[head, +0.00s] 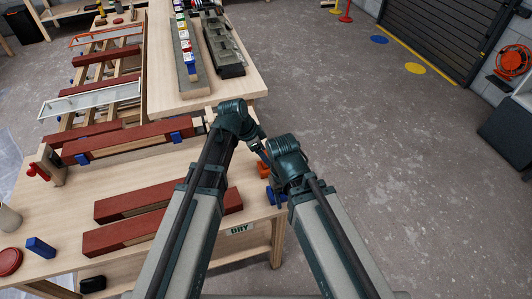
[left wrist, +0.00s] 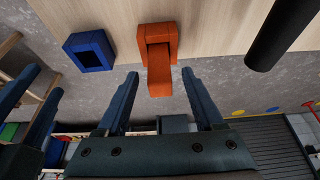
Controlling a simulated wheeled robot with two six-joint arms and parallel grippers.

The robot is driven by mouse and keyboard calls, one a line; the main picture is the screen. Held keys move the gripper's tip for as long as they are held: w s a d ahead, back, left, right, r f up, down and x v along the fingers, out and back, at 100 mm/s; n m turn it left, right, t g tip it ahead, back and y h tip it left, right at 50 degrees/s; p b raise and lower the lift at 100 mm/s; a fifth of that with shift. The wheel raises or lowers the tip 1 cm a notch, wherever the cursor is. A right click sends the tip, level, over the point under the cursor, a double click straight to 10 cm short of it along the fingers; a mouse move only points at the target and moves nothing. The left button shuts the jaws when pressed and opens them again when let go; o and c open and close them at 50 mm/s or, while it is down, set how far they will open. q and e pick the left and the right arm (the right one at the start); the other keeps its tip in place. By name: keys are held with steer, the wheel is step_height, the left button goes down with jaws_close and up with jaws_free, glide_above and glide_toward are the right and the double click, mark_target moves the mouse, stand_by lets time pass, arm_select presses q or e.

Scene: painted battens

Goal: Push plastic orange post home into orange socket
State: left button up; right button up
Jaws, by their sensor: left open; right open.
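In the left wrist view the orange socket (left wrist: 144,36) is fixed on the pale wood. The orange post (left wrist: 160,76) stands in its mouth with a length sticking out towards the camera. How deep it sits I cannot tell. My left gripper (left wrist: 160,92) is open, its fingers on either side of the post with gaps showing. Dark fingers at the left edge look like my right gripper (left wrist: 32,98), open and apart from the post. In the head view a bit of orange (head: 263,170) shows at the table edge between my arms; my arms largely hide the grippers there.
A blue socket (left wrist: 90,51) sits beside the orange one, with an empty-looking opening. A dark cylinder (left wrist: 275,35) is at the upper right of the wrist view. Red battens (head: 130,200) lie on the table left of my arms. Open floor (head: 380,150) lies to the right.

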arm_select(q)
steer(key=p+v, duration=0.9)
steer(key=v, duration=0.2)
steer(key=shift+r+p, duration=0.25)
steer(key=shift+p, duration=0.1)
steer(key=shift+a, duration=0.1)
steer(key=s+f+n+g+y, duration=0.1)
steer(key=s+n+y, duration=0.4)
steer(key=s+n, duration=0.5)
steer(key=shift+s+a+f+n+g+y, duration=0.3)
steer(key=shift+s+a+g, duration=0.15)
steer(key=shift+s, duration=2.1)
